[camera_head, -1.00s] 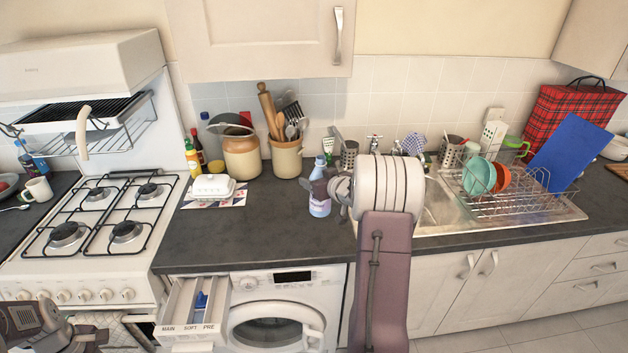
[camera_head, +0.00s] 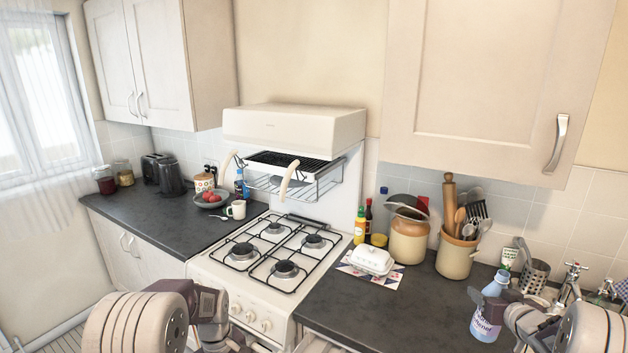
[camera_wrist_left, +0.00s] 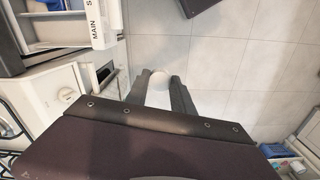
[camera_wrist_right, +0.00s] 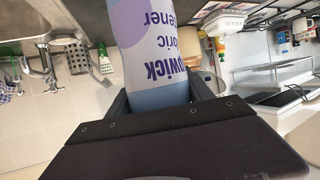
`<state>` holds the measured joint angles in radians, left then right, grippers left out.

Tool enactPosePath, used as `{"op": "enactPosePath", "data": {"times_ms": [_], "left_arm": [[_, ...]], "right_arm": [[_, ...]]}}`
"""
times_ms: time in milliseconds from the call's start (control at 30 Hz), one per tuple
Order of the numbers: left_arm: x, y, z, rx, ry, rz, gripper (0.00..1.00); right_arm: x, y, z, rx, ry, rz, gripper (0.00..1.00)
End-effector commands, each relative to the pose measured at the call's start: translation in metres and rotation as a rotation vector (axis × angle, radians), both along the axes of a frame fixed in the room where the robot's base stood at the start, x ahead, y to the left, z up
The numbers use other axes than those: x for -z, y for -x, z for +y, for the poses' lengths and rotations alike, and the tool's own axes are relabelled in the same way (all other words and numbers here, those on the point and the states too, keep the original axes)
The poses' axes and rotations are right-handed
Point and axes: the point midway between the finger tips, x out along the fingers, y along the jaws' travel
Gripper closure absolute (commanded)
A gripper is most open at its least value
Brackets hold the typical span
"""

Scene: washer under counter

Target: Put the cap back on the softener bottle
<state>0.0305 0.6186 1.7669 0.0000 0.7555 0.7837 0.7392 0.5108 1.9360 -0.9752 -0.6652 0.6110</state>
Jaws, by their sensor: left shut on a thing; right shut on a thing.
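The softener bottle (camera_head: 486,318) is a pale blue and white bottle with purple lettering. It stands roughly upright over the counter at the lower right of the head view. My right gripper (camera_head: 490,304) is shut around its upper part. The bottle also fills the middle of the right wrist view (camera_wrist_right: 155,45). Whether its base touches the counter I cannot tell.
A white stove (camera_head: 262,309) stands between the two counters. A butter dish (camera_head: 372,260), a brown crock (camera_head: 408,238) and a utensil jar (camera_head: 455,256) stand left of the bottle. Bare counter (camera_head: 390,312) lies before the dish.

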Motion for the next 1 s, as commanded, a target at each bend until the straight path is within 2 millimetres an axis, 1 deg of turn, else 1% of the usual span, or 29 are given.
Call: {"op": "enactPosePath", "data": {"times_ms": [33, 133, 200, 300, 367, 500, 600, 1000], "left_arm": [[-0.007, 0.013, -0.005, 0.078, 0.0, -0.001, 1.0], [-0.013, 0.04, -0.01, 0.278, 0.0, 0.002, 1.0], [-0.013, 0.057, -0.012, 0.42, 0.001, 0.002, 1.0], [-0.007, 0.077, -0.012, 0.598, 0.002, 0.004, 1.0], [-0.004, 0.082, -0.012, 0.682, 0.002, 0.002, 1.0], [-0.004, 0.08, -0.012, 0.796, 0.002, 0.001, 1.0], [-0.004, 0.079, -0.012, 0.818, 0.002, 0.001, 1.0], [-0.004, 0.079, -0.012, 0.815, 0.002, 0.001, 1.0]], "right_arm": [[-0.001, 0.0, 0.0, 0.0, 0.001, -0.003, 1.0], [-0.001, 0.0, 0.0, 0.0, 0.001, -0.003, 1.0], [-0.001, 0.0, 0.0, 0.0, 0.001, -0.003, 1.0], [-0.001, 0.0, 0.0, 0.0, 0.001, -0.003, 1.0], [-0.001, 0.0, 0.0, 0.0, 0.001, -0.003, 1.0], [-0.001, 0.0, 0.0, 0.0, 0.001, -0.003, 1.0], [-0.001, 0.0, 0.0, 0.0, 0.001, -0.003, 1.0], [-0.001, 0.0, 0.0, 0.0, 0.001, -0.003, 1.0]]}}
